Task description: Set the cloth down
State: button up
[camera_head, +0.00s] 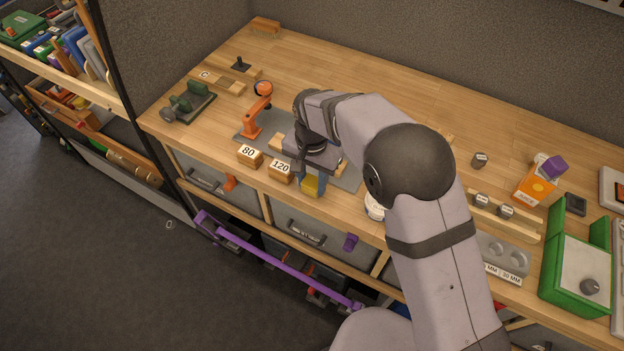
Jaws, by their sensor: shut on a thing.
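My gripper (311,181) points down near the front edge of the wooden bench, just right of the block marked 120. It is shut on a small yellow piece, which I take to be the cloth (310,187). The cloth shows between the blue-grey fingers, and the fingers hide part of it. I cannot tell whether it touches the bench or hangs just above or in front of its edge. My wrist and arm hide the bench behind and to the right.
Blocks marked 80 (249,156) and 120 (280,171) stand left of my gripper. A white round container (375,207) is partly hidden by my arm. A purple rail (270,258) runs below the bench front.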

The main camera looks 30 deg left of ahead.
aim_at(312, 181)
jog(key=o, duration=1)
jog(key=shift+f, duration=0.1)
jog(key=shift+o, duration=0.2)
notch_tip(312, 181, up, 12)
jog(key=b, duration=0.2)
jog(key=shift+r+b, duration=0.2)
jog(key=shift+b, duration=0.1)
jog(key=w+d+f, duration=0.1)
jog(key=d, duration=1.1)
jog(key=w+d+f, duration=0.1)
jog(key=d+f, duration=0.1)
jog(key=d, duration=1)
jog(key=s+d+f, duration=0.2)
jog(key=s+d, duration=0.4)
jog(key=d, duration=0.1)
jog(key=s+d+f, duration=0.3)
jog(key=s+d, duration=0.3)
jog(key=d, duration=0.2)
